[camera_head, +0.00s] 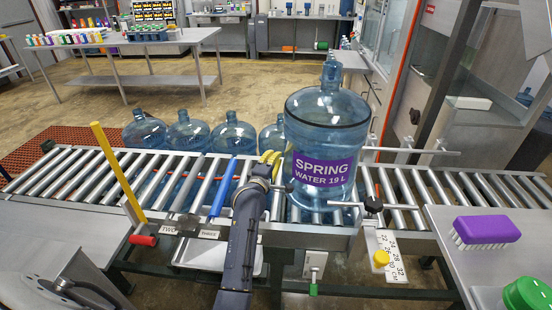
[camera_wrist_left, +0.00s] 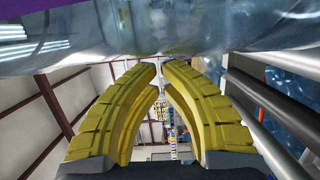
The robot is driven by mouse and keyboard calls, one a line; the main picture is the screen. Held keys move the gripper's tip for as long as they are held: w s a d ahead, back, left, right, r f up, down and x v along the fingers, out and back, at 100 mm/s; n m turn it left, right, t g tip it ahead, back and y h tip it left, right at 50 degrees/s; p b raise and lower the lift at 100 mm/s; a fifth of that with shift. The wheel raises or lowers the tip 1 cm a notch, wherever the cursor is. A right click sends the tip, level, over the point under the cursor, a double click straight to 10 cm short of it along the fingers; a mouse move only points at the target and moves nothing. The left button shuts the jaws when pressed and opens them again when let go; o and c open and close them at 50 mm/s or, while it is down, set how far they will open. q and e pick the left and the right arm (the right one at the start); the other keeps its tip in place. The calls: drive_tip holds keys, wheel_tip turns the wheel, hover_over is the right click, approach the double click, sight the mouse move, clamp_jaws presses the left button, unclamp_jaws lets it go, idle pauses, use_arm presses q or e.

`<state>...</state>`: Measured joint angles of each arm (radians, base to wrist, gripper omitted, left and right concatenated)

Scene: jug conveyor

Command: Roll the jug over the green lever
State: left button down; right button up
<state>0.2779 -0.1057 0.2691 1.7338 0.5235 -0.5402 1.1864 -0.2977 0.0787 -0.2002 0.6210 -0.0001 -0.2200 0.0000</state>
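A clear blue jug (camera_head: 326,130) with a purple "SPRING WATER 19 L" label stands upright on the roller conveyor (camera_head: 405,195), right of centre. Its side and a corner of its label fill the top of the left wrist view (camera_wrist_left: 180,25). My left gripper (camera_head: 272,158) is just left of the jug, its yellow fingers close beside the jug wall; whether they touch it I cannot tell. In the wrist view the fingertips (camera_wrist_left: 160,66) are together with nothing between them. A small green-tipped handle (camera_head: 313,289) hangs below the front rail under the jug. My right gripper is not seen.
A yellow lever (camera_head: 118,170) and a blue lever (camera_head: 222,188) rise at the conveyor's left part. Several other jugs (camera_head: 188,131) stand behind the conveyor. Stop rods (camera_head: 345,204) flank the jug. A purple brush (camera_head: 484,231) lies on the right table. Rollers further right are clear.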

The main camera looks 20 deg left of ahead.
use_arm(q)
drive_tip(key=s+a, duration=0.3)
drive_tip(key=s, duration=0.8)
drive_tip(key=s+f+m+g, duration=0.1)
drive_tip(key=f+m, duration=0.1)
drive_tip(key=s+d+f+m, duration=0.1)
drive_tip(key=s+f+m, duration=0.1)
drive_tip(key=s+d+f+m+g, duration=0.1)
drive_tip(key=s+f+m, duration=0.1)
drive_tip(key=shift+s+d+g+h, duration=0.25)
drive_tip(key=shift+g+h, duration=0.05)
drive_tip(key=shift+h, duration=0.1)
drive_tip(key=s+f+m+g+y, duration=0.2)
drive_tip(key=s+f+m+g, duration=0.25)
drive_tip(key=s+m, duration=0.75)
drive_tip(key=s+f+m+g+y, duration=0.35)
drive_tip(key=s+f+m, duration=0.35)
drive_tip(key=s, duration=1)
drive_tip(key=s+d+f+g+h, duration=0.1)
drive_tip(key=d+f+g+h, duration=0.15)
drive_tip(key=f, duration=1.25)
drive_tip(key=s+d+f+g+h, duration=0.1)
drive_tip(key=s+d+f+h, duration=0.15)
drive_tip(key=f, duration=1.35)
drive_tip(key=s+f+n+g, duration=0.2)
drive_tip(key=s+f, duration=1.8)
drive_tip(key=shift+s+d+n+h, duration=0.3)
drive_tip(key=shift+s+n+h, duration=0.05)
drive_tip(key=shift+s+n, duration=0.05)
